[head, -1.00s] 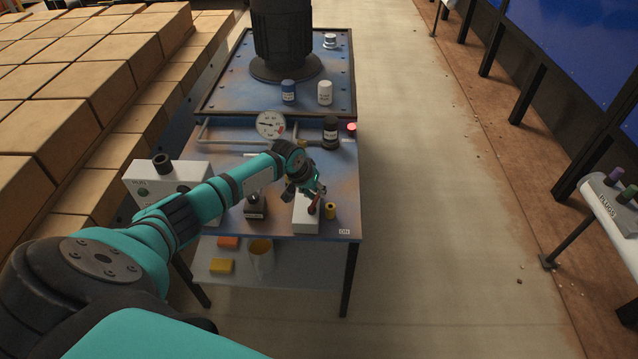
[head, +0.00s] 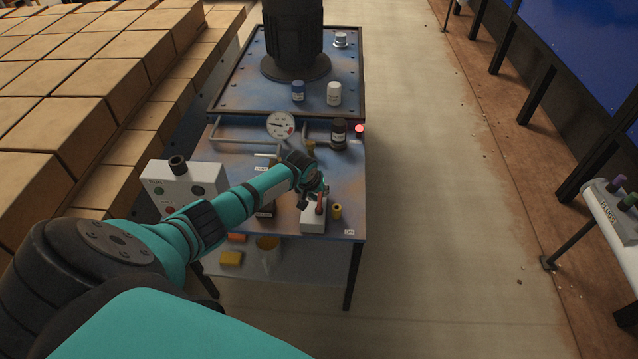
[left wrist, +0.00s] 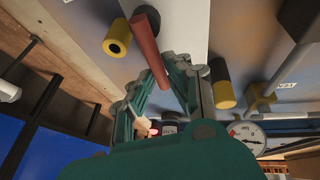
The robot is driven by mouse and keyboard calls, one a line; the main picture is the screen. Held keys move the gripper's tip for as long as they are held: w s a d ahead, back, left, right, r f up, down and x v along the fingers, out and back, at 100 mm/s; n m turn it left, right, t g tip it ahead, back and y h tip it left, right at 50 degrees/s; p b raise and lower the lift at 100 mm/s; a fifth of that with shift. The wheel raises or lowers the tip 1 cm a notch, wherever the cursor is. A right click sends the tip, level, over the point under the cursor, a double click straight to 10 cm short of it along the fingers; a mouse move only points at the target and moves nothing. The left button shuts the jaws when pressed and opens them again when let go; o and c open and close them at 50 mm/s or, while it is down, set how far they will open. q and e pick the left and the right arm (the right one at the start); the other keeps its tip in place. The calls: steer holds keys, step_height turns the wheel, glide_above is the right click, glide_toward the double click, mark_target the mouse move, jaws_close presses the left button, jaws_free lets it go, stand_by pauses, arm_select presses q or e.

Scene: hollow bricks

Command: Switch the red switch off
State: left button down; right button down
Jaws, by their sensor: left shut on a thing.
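The red switch (head: 320,204) is a red lever on a white box (head: 313,222) near the front right of the blue-and-rust workbench (head: 345,190). In the left wrist view the lever (left wrist: 150,50) rises from the pale box top (left wrist: 188,25), and its end lies between my left fingers. My left gripper (head: 316,188) reaches in from the left just above the box and is shut on the lever. The inner contact is partly hidden by the fingers. My right gripper is not in view.
A yellow-and-black cylinder (head: 336,212) stands just right of the box. A control box (head: 182,185), a gauge (head: 281,125) and a black bottle (head: 339,134) are around it. A red lamp (head: 360,129) is at the right edge. The floor right of the bench is clear.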

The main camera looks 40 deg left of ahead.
arm_select(q)
steer(key=c, duration=1.3)
jaws_free()
steer(key=v, duration=1.2)
